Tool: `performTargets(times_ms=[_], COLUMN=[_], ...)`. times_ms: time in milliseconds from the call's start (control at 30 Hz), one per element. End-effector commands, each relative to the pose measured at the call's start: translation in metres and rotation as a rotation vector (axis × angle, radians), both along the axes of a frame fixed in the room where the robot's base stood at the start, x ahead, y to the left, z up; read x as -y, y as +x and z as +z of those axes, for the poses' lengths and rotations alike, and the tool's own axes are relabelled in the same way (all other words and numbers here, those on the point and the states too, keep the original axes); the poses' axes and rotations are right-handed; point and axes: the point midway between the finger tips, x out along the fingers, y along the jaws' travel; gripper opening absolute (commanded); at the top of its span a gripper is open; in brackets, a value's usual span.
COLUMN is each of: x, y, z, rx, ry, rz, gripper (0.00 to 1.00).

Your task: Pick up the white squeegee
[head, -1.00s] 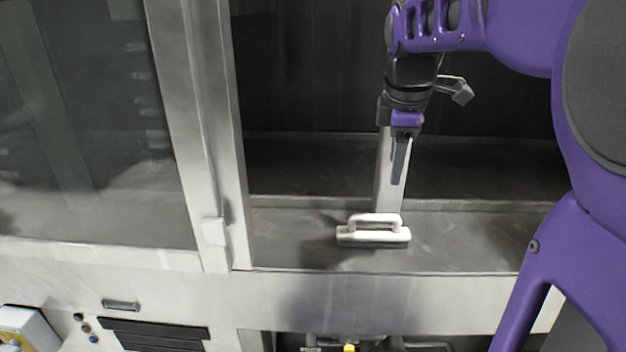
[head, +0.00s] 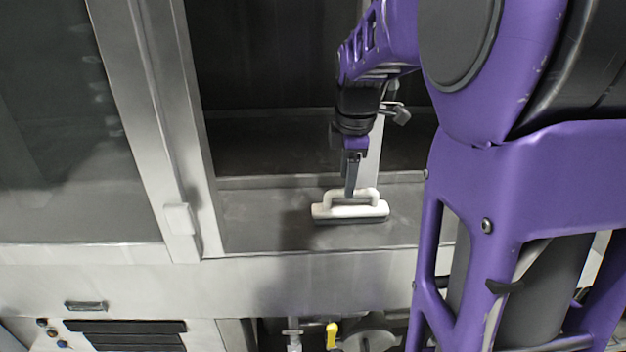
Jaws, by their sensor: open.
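The white squeegee (head: 349,211) lies on the grey metal ledge inside the washer opening, with its loop handle up and towards the back. My gripper (head: 350,190) points down at the handle, its fingertips at about the handle's height in the picture. The jaws are open, seen nearly edge-on, so one finger mostly hides the other. I cannot tell whether the fingers straddle the handle or are just behind or above it. The squeegee rests on the ledge.
A metal post (head: 185,150) bounds the opening on the left, beside a glass panel (head: 60,130). A pale upright bar (head: 372,150) stands behind my gripper. The ledge is clear left of the squeegee. A yellow handle (head: 331,335) shows below.

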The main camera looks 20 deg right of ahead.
Motion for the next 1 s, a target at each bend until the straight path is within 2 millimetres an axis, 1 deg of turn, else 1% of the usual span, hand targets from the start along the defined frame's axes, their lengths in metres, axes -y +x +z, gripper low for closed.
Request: performTargets(times_ms=[167,300,400,533,733,767,800,967,1000], x=[0.003,0.009,0.01,0.01,0.01,0.01,0.01,0.01,0.01], y=[0.003,0.009,0.011,0.013,0.013,0.013,0.013,0.013,0.013], z=[-0.013,-0.034,-0.047,-0.053,-0.053,-0.053,-0.053,-0.053,-0.053], rx=[-0.002,-0.003,-0.003,0.001,0.001,0.001,0.001,0.001,0.001], ry=[-0.001,0.0,0.0,0.0,0.0,0.0,0.0,0.0,0.0], rz=[0.0,-0.001,0.0,-0.001,-0.001,-0.001,-0.001,-0.001,-0.001], gripper=[0.57,0.57,0.57,0.57,0.57,0.54,0.46,0.17,0.1])
